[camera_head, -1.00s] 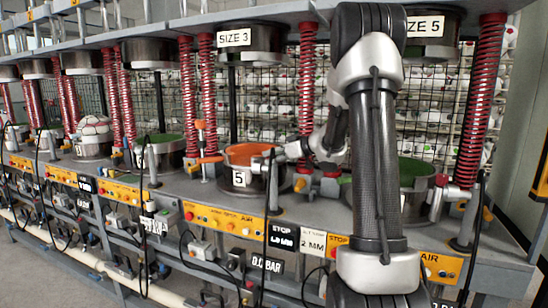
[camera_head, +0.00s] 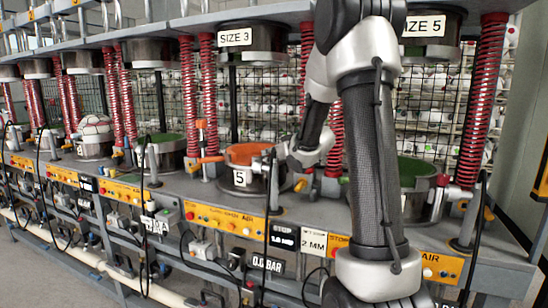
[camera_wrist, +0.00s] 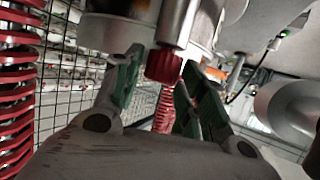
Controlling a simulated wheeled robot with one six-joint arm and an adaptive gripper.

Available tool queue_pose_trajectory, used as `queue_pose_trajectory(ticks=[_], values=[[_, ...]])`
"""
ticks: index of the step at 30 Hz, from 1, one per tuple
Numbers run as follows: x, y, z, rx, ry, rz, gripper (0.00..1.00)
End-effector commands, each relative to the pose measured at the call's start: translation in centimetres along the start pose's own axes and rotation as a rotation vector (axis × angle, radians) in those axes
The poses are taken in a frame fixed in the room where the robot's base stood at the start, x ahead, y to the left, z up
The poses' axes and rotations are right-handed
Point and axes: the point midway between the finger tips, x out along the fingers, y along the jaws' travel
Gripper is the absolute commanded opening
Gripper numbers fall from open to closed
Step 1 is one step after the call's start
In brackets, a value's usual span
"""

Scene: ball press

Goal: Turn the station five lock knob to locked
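The station five mould (camera_head: 237,182) has an orange top and a white "5" label, in the middle of the head view. My gripper (camera_head: 276,157) is at its right side, partly hidden behind my arm. In the wrist view, a red knob (camera_wrist: 163,66) on a silver shaft (camera_wrist: 177,25) lies between the green-padded fingers of my gripper (camera_wrist: 164,62). The fingers are apart on either side of the knob, with narrow gaps, and I see no clear contact. My gripper hides this knob in the head view, and its lock setting cannot be read.
Red coil springs (camera_head: 207,95) stand between the stations. An orange valve handle (camera_head: 204,159) is left of the mould. A neighbouring green-topped mould (camera_head: 412,172) with its own red knob (camera_head: 442,180) is at the right. A yellow control strip (camera_head: 222,218) runs along the front edge.

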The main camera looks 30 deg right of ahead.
Motion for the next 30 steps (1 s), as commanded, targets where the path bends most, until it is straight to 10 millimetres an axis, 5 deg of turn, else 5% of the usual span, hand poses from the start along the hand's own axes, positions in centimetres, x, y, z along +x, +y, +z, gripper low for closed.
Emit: queue_pose_trajectory(ticks=[13, 24, 30], values=[[-0.9, 0.1, 0.1, 0.001, -0.002, 0.001, 0.51], [-8.7, 0.1, 0.0, 0.000, 0.000, 0.004, 0.51], [-11.4, 0.1, 0.1, 0.000, -0.002, 0.002, 0.51]])
